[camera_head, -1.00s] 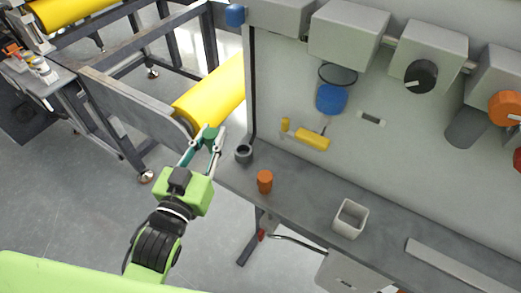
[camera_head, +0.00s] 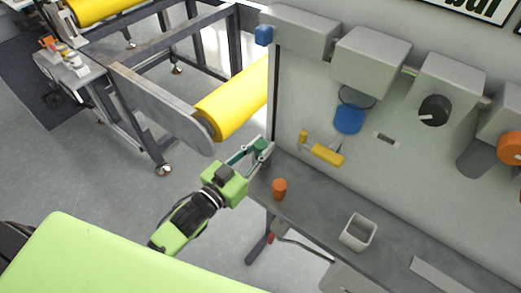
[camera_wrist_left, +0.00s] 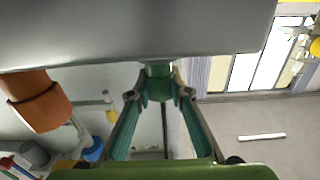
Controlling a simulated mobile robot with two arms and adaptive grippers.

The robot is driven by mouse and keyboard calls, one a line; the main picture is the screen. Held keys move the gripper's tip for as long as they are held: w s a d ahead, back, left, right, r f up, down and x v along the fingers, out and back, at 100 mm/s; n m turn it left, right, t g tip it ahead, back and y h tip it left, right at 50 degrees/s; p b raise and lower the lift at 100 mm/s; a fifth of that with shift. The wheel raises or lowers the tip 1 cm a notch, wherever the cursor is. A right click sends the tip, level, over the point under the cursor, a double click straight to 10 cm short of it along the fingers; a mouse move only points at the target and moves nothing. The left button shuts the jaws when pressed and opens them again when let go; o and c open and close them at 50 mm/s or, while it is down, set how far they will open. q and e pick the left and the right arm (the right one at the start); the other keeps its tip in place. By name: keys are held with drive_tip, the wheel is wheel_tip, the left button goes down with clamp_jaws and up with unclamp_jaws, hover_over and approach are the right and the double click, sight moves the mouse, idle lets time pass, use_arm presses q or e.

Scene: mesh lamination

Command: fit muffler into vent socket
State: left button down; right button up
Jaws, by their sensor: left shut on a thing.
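My left gripper (camera_head: 259,150) is shut on the green cylindrical muffler (camera_head: 262,144), at the left end of the grey bench. In the left wrist view the muffler (camera_wrist_left: 158,85) sits between the two fingertips (camera_wrist_left: 159,94), close to the large grey surface at the top. The dark socket on the bench end is hidden behind the gripper and muffler. I cannot tell whether the muffler touches it or is inside it. My right gripper is not in view.
An orange cylinder (camera_head: 279,188) stands on the bench (camera_head: 312,212) just right of the gripper. A white open box (camera_head: 358,233) stands farther right. The wall panel (camera_head: 300,98) rises behind, with a yellow-handled tool (camera_head: 327,154). A yellow roll (camera_head: 232,104) lies to the left.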

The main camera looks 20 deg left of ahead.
use_arm(q)
drive_tip(key=shift+f, duration=0.65)
drive_tip(key=c, duration=1.9)
unclamp_jaws()
drive_tip(key=shift+f, duration=0.15)
drive_tip(key=shift+r+b+v, duration=0.1)
drive_tip(key=shift+b+v, duration=0.35)
drive_tip(key=shift+v, duration=2.55)
drive_tip(key=shift+r+b+v, duration=0.15)
drive_tip(key=shift+b+v, duration=0.3)
drive_tip(key=shift+v, duration=2.55)
